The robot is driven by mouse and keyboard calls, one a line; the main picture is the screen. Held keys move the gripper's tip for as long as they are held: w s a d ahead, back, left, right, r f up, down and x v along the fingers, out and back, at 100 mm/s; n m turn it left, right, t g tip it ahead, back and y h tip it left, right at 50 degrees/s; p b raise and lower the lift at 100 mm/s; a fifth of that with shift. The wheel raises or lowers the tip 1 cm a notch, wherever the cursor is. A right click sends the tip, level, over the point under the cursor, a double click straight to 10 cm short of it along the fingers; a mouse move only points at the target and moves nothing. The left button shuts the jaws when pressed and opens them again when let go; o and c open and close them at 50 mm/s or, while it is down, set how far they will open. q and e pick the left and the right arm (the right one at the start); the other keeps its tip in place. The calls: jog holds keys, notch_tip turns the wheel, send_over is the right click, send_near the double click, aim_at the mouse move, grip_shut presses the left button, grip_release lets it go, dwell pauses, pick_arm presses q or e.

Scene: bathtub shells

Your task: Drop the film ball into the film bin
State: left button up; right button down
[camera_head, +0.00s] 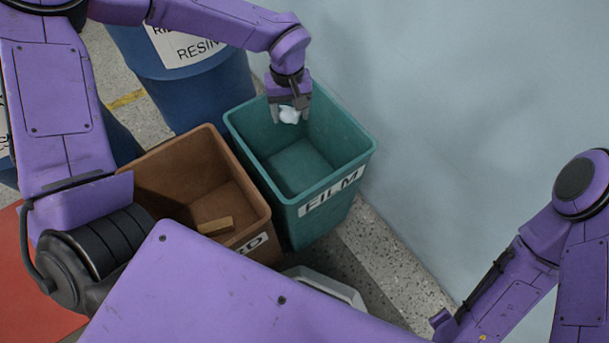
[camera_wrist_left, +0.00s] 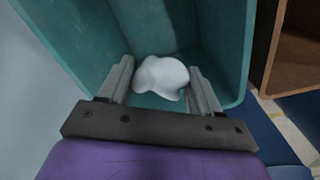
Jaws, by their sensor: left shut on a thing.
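The film ball is a white crumpled lump (camera_head: 289,115). It also shows in the left wrist view (camera_wrist_left: 160,76), between the two grey fingers. My left gripper (camera_head: 289,110) is shut on it and points down over the mouth of the film bin. The film bin (camera_head: 327,196) is a teal, open-topped bin with a white FILM label on its front. Its floor looks bare in the head view. In the left wrist view the bin's teal wall (camera_wrist_left: 232,50) surrounds the ball and fingers. My right arm shows at the lower right of the head view, but its gripper is not seen.
Blue drums, one labelled RESIN (camera_head: 183,98), stand behind. A pale blue wall (camera_head: 480,120) runs close along the right. A red surface (camera_head: 30,290) lies at lower left.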

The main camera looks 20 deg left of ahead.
pick_arm(q)
jog(key=shift+r, duration=0.1)
jog(key=o, duration=1.4)
notch_tip(320, 180, up, 10)
jog(key=p, duration=0.3)
jog(key=shift+r, duration=0.25)
